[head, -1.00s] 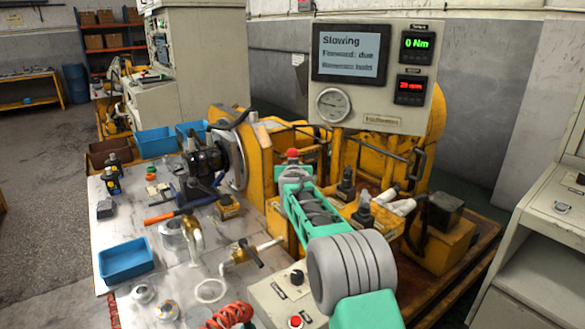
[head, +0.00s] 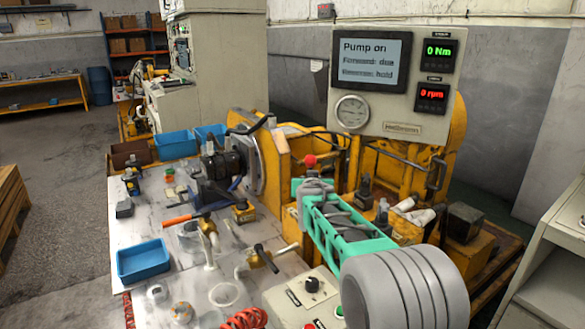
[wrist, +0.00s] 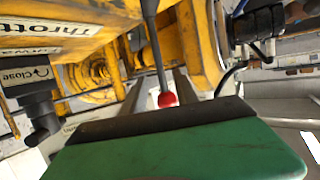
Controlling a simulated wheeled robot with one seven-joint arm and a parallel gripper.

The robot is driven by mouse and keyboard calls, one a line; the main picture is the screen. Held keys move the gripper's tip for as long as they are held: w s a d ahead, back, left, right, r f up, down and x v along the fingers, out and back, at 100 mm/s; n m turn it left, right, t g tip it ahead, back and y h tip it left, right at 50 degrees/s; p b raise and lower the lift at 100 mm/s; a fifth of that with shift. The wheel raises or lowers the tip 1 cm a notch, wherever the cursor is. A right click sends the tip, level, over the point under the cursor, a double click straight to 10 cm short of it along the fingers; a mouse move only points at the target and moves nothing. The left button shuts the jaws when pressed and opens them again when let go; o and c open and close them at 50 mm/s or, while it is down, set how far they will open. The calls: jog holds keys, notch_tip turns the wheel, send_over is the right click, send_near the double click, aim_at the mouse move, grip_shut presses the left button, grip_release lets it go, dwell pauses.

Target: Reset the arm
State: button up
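My green and grey arm reaches from the lower right in the head view, with my gripper (head: 314,187) just in front of and below the red lever knob (head: 310,160). In the wrist view, my gripper (wrist: 157,92) has two grey fingers standing apart. The red knob (wrist: 167,98) on its dark rod appears between them, with no finger visibly pressed on it. The finger tips are partly hidden by the green housing and its dark edge. The display panel (head: 396,80) reads "Pump on", "Forward: due", "Reverse: hold", 0 Nm and 0 rpm.
The yellow test rig (head: 285,160) with a black motor (head: 222,165) stands close to my arm. Open floor lies left.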

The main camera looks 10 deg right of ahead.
jog(key=s+a+n+g+y+p, duration=0.1)
jog(key=s+g+p, duration=0.4)
jog(key=s, duration=1.7)
jog(key=s+a+n+g+y+p, duration=0.1)
jog(key=s+a+g+p, duration=0.2)
jog(key=s, duration=1.9)
jog(key=f+g+p, duration=0.1)
jog(key=g+p, duration=0.2)
jog(key=p, duration=0.2)
jog(key=shift+s+y, duration=0.25)
jog(key=shift+y, duration=0.15)
